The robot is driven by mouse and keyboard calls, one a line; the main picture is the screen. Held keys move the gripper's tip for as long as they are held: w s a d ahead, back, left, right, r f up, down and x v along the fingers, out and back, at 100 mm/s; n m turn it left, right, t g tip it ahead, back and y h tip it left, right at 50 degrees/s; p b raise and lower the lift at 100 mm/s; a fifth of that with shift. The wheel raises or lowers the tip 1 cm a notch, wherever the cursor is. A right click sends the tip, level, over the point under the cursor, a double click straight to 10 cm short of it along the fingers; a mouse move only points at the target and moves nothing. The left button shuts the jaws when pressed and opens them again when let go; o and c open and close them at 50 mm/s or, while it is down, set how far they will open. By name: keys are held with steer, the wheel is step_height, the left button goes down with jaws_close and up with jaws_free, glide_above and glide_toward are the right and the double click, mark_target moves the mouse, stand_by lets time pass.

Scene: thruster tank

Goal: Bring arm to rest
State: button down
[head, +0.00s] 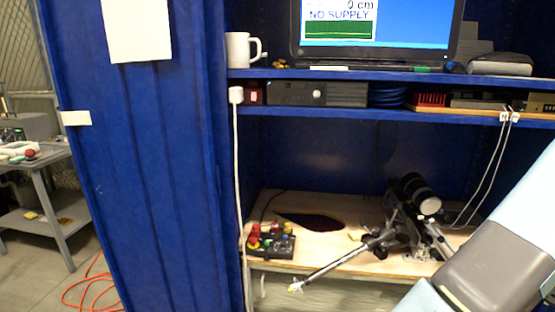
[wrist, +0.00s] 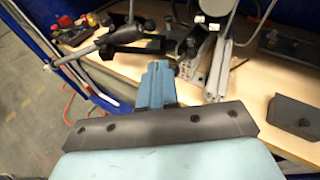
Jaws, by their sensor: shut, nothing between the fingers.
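My gripper (wrist: 157,70) shows in the wrist view, with its blue-grey fingers together and nothing between them. It points over the wooden bench board (wrist: 275,72), in front of a metal stand. In the head view my arm, pale blue and grey, comes in at the lower right. My fingertips do not show there. I cannot tell from the wrist view how high the fingers are above the board.
A black cylinder (head: 411,194) on a metal stand and a slanting rod (head: 342,259) stand on the bench. A box of coloured buttons (head: 270,243) lies left. A shelf (head: 390,113) and a monitor (head: 375,28) are above. A blue cabinet door (head: 150,170) stands left.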

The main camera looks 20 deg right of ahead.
steer(key=w+a+r+n+g+y, duration=0.25)
steer(key=w+a+r+n, duration=0.2)
steer(key=a, duration=0.45)
steer(key=w+a+r+n+g+y, duration=0.1)
steer(key=w+a+r+n+g, duration=0.4)
steer(key=a, duration=0.5)
steer(key=w+a+r+n+g+y, duration=0.2)
steer(key=w+a+r+n, duration=0.15)
steer(key=a+n, duration=0.45)
steer(key=s+a+r+n+h, duration=0.3)
steer(key=s+a+r+n, duration=0.2)
steer(key=a+n, duration=0.3)
steer(key=s+a+r+n+h, duration=0.4)
steer(key=s+a+r+n, duration=0.2)
steer(key=a, duration=0.6)
steer(key=shift+a+r+n, duration=0.4)
steer(key=shift+r+n, duration=0.25)
steer(key=shift+n, duration=0.4)
